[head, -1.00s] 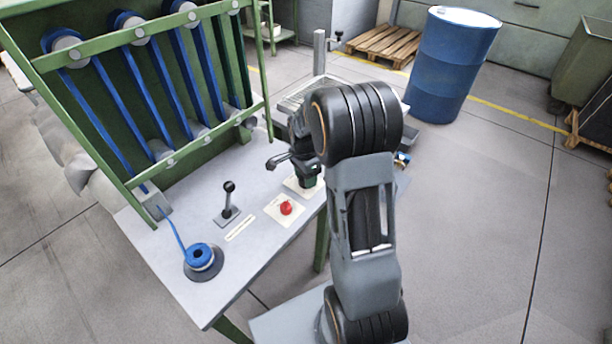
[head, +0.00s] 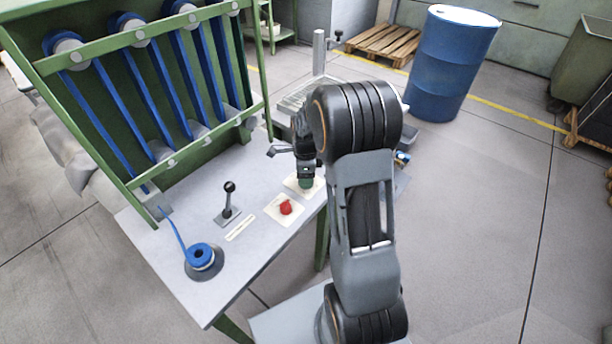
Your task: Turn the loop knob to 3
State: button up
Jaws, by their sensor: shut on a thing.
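A green knob (head: 305,182) stands on a pale plate (head: 292,184) near the right edge of the grey table. My gripper (head: 306,173) points down from above and is shut on the green knob. The wrist and forearm hide part of the jaws. A red knob (head: 286,207) sits on a second pale plate (head: 272,209), nearer and to the left, apart from my gripper. Markings on both plates are too small to read, so I cannot tell the knob's setting or which plate is labelled loop.
A black-balled lever (head: 229,200) stands left of the knobs. A blue spool (head: 201,256) is at the table's near left. A green frame with blue strips (head: 140,85) rises behind. A blue drum (head: 452,65) and a pallet (head: 378,43) stand beyond. The floor at right is clear.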

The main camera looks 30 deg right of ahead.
jog(key=shift+w, duration=0.1)
jog(key=o, duration=0.9)
jog(key=r, duration=0.9)
jog(key=r+p, duration=0.1)
jog(key=r, duration=0.4)
jog(key=shift+w+d, duration=0.2)
jog(key=shift+w, duration=0.2)
jog(key=shift+f, duration=0.1)
